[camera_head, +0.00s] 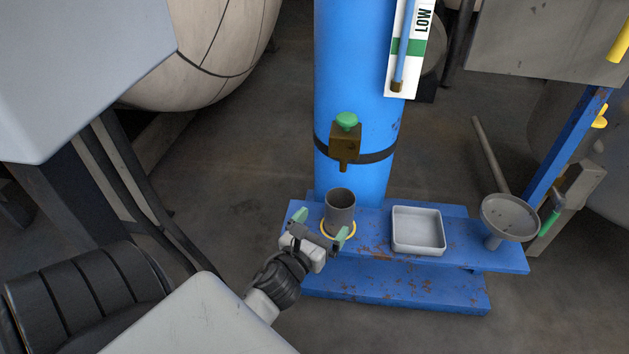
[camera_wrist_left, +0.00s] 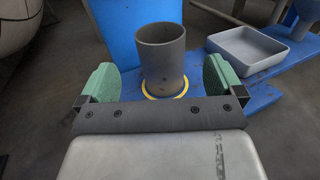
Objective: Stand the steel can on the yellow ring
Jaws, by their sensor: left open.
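The steel can (camera_head: 340,205) is a grey open-topped cylinder. It stands upright on the yellow ring (camera_head: 352,236) on the blue bench, below a brass tap. In the left wrist view the can (camera_wrist_left: 162,62) rises from inside the ring (camera_wrist_left: 147,93), and part of the ring shows around its base. My left gripper (camera_head: 321,224) is open in front of the can. Its green fingertips are apart, one on each side; in the left wrist view (camera_wrist_left: 161,78) a gap shows between each finger and the can. My right gripper is not in view.
The brass tap (camera_head: 345,148) with a green knob is on the blue column (camera_head: 352,60) above the can. A pale square tray (camera_head: 418,249) sits right of the can on the bench (camera_head: 375,262). A grey funnel-like dish (camera_head: 509,217) stands at the bench's right end.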

